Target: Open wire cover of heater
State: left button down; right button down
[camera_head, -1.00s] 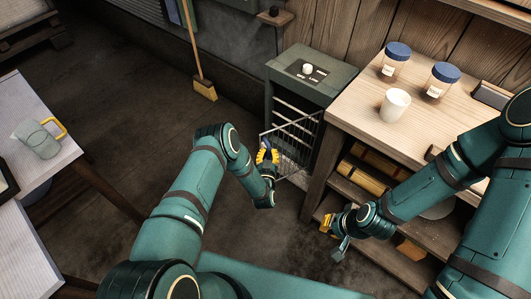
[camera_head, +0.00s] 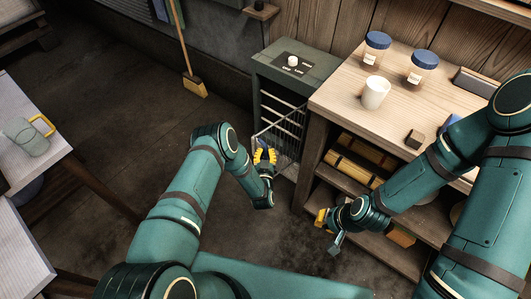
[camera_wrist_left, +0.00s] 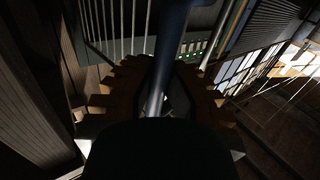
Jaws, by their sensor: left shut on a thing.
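The heater (camera_head: 262,95) is a dark green box with a pale knob (camera_head: 292,62) on its top panel, standing left of the wooden bench. Its wire cover (camera_head: 290,132) stands partly swung out from the front, with its left side away from the box. My left gripper (camera_head: 264,155) is at that left side, its yellow fingers shut on the cover. In the left wrist view a bar (camera_wrist_left: 158,85) runs between the dark fingers. My right gripper (camera_head: 322,217) is by the bench's lower shelf, apart from the heater; its finger gap is unclear.
The wooden bench (camera_head: 340,95) holds two blue-lidded jars (camera_head: 421,70), a white cup (camera_head: 375,92) and a dark block (camera_head: 415,139). A broom (camera_head: 193,85) leans at the back. A table with a jug (camera_head: 27,137) stands left. Floor is clear left of the heater.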

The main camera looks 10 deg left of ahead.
pick_arm(q)
jog(key=shift+s+a+f, duration=0.1)
jog(key=shift+f, duration=0.05)
jog(key=c, duration=0.9)
grip_release()
jog(key=shift+c, duration=0.2)
jog(key=shift+s, duration=0.1)
jog(key=s+d, duration=0.2)
jog(key=s, duration=0.9)
jog(key=shift+s, duration=0.35)
